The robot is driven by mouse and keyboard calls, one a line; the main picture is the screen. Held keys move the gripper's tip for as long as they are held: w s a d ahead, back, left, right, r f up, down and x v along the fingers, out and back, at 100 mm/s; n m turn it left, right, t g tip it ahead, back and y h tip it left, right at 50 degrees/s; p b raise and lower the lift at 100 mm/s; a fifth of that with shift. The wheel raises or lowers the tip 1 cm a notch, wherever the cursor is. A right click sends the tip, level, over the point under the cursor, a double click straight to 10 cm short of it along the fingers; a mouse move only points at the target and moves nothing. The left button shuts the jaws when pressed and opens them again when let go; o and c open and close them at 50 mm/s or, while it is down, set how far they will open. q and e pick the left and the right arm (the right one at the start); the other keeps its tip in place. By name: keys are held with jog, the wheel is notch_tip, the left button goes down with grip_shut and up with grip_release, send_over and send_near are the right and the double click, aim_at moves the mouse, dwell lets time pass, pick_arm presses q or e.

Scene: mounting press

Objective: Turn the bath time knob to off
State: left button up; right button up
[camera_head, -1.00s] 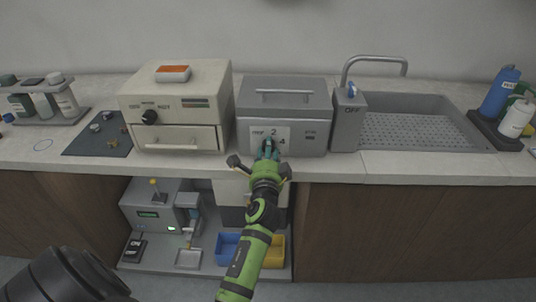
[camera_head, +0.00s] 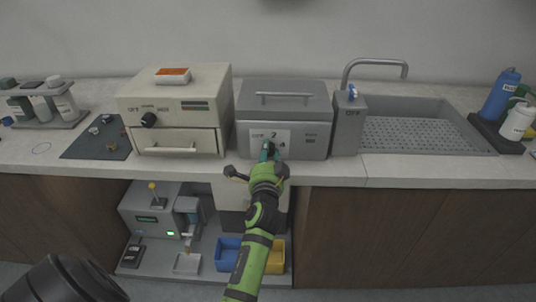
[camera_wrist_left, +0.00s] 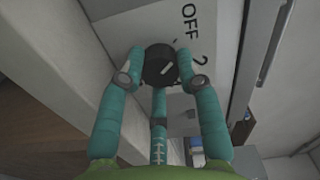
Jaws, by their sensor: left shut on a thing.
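The bath is a grey lidded box (camera_head: 284,104) on the counter, with a white label plate (camera_head: 257,137) on its front reading OFF, 2 and 4. Its bath time knob (camera_wrist_left: 160,62) is round and black with a short white pointer line. In the left wrist view the line slants toward the upper right, nearer the 2 than OFF. My left gripper (camera_head: 268,151) has green-teal fingers closed around the knob, and they hide part of the dial in the head view. The right gripper is not in view.
A cream press unit (camera_head: 175,108) with a black knob and drawer stands left of the bath. A sink (camera_head: 425,122) with a tap (camera_head: 375,60) is to the right. Below, an open shelf holds a grey machine (camera_head: 152,220) and a blue bin (camera_head: 228,254).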

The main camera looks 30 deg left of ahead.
aim_at(269, 116)
pick_arm(q)
jog(key=o, duration=1.1)
jog(key=shift+o, duration=0.2)
jog(key=shift+r, duration=0.15)
notch_tip(269, 116, up, 10)
jog(key=shift+f, duration=0.15)
jog(key=shift+f, duration=0.1)
